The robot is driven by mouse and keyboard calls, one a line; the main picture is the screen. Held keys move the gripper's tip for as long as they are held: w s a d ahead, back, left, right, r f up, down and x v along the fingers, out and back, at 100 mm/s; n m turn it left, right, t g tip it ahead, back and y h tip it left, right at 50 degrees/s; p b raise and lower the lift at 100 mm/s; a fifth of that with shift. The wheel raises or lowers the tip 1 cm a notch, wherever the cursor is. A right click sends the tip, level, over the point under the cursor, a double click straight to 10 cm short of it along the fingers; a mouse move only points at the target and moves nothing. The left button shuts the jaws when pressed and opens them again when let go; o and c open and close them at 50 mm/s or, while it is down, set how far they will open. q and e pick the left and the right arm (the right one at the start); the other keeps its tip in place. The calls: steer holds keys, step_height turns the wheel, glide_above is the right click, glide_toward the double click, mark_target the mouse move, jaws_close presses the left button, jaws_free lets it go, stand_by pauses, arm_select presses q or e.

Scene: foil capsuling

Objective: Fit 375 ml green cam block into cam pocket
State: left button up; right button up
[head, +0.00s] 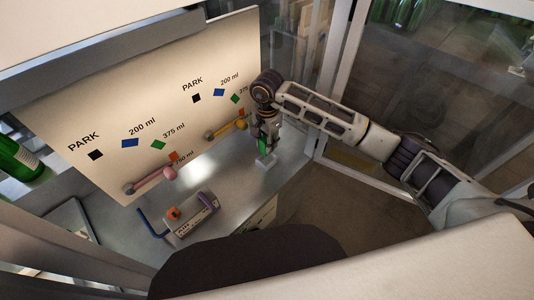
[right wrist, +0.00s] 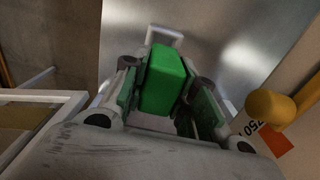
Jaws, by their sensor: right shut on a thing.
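The green cam block (head: 262,145) is between the fingers of my right gripper (head: 265,138), which is shut on it. In the right wrist view the green block (right wrist: 165,82) fills the space between the two fingers of the gripper (right wrist: 168,88). A small pale fixture (head: 265,161) sits on the metal counter just below the block and may be the cam pocket. Its pale frame (right wrist: 166,32) shows beyond the block in the right wrist view. Whether the block touches the fixture or is inside it I cannot tell. My left gripper is not in view.
A tray (head: 192,224) on the counter holds an orange block (head: 173,213) and a purple block (head: 208,202), with a blue handle (head: 151,223) beside it. The marked back panel (head: 110,110) carries a pink lever (head: 150,181) and a yellow lever (head: 225,130), close left of my gripper.

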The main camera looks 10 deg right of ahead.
step_height(320, 180, down, 2)
steer(key=shift+f, duration=0.7)
step_height(320, 180, down, 2)
steer(key=shift+f+p, duration=0.25)
steer(key=shift+p, duration=0.05)
steer(key=shift+f, duration=0.2)
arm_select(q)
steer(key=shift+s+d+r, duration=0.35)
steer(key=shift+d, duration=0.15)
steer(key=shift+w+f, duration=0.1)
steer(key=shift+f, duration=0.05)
arm_select(e)
steer(key=shift+f, duration=0.2)
